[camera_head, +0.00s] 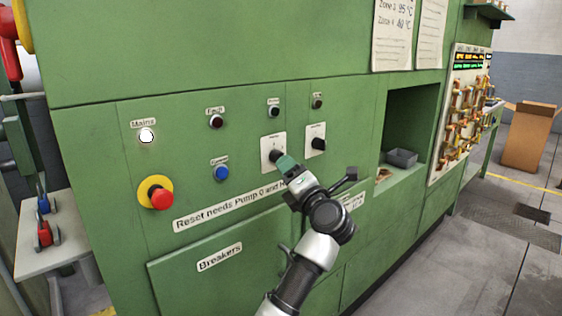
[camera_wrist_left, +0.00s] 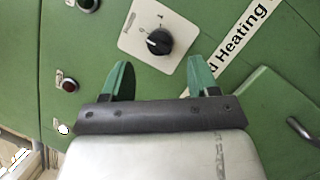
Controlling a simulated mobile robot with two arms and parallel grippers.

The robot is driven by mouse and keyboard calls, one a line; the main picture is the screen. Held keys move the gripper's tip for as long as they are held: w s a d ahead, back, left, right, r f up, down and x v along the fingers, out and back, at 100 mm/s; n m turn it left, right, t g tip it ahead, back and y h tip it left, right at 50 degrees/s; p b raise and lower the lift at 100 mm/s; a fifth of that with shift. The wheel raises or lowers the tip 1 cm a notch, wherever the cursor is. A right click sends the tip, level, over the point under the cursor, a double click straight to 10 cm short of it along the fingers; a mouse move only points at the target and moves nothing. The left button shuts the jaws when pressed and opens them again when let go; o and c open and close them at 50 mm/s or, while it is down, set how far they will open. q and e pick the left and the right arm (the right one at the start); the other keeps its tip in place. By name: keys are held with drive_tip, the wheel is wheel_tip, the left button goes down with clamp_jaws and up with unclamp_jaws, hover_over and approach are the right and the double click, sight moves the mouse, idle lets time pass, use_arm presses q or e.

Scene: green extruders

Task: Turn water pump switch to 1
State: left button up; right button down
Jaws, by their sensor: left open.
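Two black rotary switches on white plates sit side by side on the green panel: a left switch (camera_head: 274,155) and a right switch (camera_head: 318,143). Their labels are too small to read, so I cannot tell by name which is the water pump switch. My left gripper (camera_head: 285,163), with green fingers, is at the left switch and partly covers it. In the left wrist view a black knob (camera_wrist_left: 158,41) on a white plate shows just beyond and between the open fingers (camera_wrist_left: 160,75). The fingers look apart from the knob. My right gripper is out of view.
A red emergency button (camera_head: 161,198) on yellow, a blue button (camera_head: 221,172) and a lit white lamp (camera_head: 146,135) lie to the left. A label strip (camera_head: 228,206) runs below the switches. An open recess (camera_head: 408,125) and a cardboard box (camera_head: 530,138) are to the right.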

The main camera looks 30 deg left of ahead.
use_arm(q)
drive_tip(key=x, duration=0.5)
drive_tip(key=shift+w, duration=0.1)
